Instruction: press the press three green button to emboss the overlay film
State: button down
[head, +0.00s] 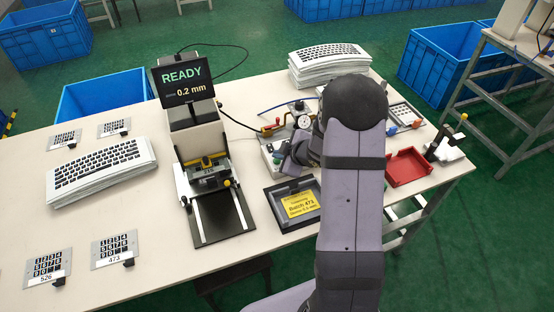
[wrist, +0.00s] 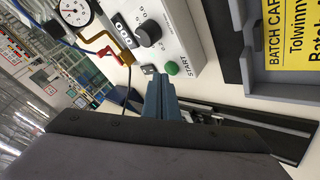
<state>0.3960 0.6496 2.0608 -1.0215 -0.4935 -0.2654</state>
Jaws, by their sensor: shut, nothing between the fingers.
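The green button (wrist: 172,68), labelled START, is on the white control box (wrist: 190,30) in the wrist view. My gripper (wrist: 160,82) is shut and empty; its blue-grey tips appear just beside the button, and I cannot tell whether they touch it. In the head view, my gripper (head: 289,160) is over the control box (head: 266,150), partly hidden by my arm. The press (head: 198,140) stands left of it, with a display (head: 184,78) reading READY and 0.2 mm. I cannot make out a film on its bed.
A yellow batch card (head: 300,204) lies in a dark tray. A red tray (head: 408,167) is on the right. Overlay stacks (head: 100,172) and keypad plates (head: 47,266) lie on the left.

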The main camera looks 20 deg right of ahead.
jog(key=shift+f, duration=0.15)
jog(key=shift+f+b, duration=0.3)
jog(key=shift+b, duration=0.05)
jog(key=shift+r, duration=0.2)
dwell(0.4)
jog(key=shift+r+p, duration=0.25)
jog(key=shift+p, duration=0.3)
jog(key=shift+r, duration=0.1)
notch_tip(320, 180, up, 6)
jog(key=p, duration=0.5)
jog(key=shift+p, duration=0.4)
